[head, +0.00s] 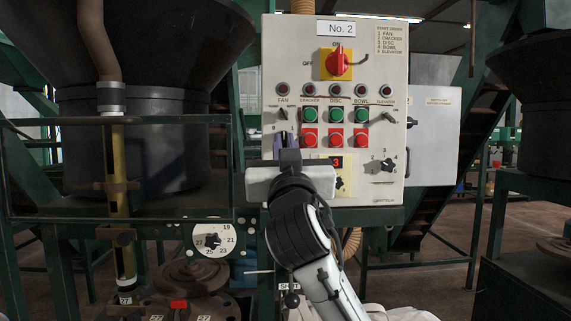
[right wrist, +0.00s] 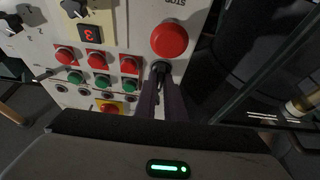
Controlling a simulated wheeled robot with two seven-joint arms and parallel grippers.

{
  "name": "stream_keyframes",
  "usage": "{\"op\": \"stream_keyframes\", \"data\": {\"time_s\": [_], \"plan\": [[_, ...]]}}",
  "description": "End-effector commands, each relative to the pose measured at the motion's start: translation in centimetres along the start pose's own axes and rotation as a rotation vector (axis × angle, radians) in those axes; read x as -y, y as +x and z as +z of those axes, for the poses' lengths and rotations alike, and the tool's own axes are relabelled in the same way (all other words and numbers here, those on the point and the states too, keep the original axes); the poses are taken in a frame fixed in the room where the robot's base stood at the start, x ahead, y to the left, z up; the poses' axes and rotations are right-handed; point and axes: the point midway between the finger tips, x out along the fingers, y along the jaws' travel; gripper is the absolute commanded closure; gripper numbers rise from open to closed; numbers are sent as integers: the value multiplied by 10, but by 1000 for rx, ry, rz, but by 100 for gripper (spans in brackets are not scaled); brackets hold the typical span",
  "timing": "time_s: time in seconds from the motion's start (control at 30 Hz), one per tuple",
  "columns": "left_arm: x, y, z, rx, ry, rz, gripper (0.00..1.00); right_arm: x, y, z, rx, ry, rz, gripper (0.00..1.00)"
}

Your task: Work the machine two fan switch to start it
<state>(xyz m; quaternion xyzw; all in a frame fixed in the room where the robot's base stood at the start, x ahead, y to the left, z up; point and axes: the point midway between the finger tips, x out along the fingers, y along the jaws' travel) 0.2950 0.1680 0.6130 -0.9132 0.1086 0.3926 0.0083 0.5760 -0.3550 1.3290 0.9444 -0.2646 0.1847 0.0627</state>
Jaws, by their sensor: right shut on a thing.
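The No. 2 control panel (head: 391,85) stands upright in the middle of the head view. Its FAN column is at the left edge, under a dark red lamp (head: 283,90). My right gripper (head: 286,140) reaches up to this column and hides its lower part. In the right wrist view its two dark fingers are shut on a small black switch (right wrist: 160,72), the fan switch, beside the large red STOP button (right wrist: 169,40). The switch's exact angle is hard to tell. A dark pointed shape (head: 283,114) shows above the fingers. My left gripper is not in view.
Green buttons (head: 335,116) and red buttons (head: 335,141) sit close right of my gripper. A red rotary main switch (head: 338,62) is above. A rail (head: 120,219) and a large dark hopper (head: 150,150) stand at the left.

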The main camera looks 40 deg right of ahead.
Motion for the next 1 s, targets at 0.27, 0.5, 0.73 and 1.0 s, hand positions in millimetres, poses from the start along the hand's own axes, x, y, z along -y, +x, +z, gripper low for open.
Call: {"op": "stream_keyframes", "data": {"time_s": [0.27,0.5,0.73,1.0], "plan": [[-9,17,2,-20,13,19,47,4,-2,5,6,237,93,100],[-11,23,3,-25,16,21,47,4,-1,2,5,390,159,100],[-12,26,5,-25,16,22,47,5,0,1,3,479,196,100],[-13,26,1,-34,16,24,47,4,0,0,2,516,213,100]]}}
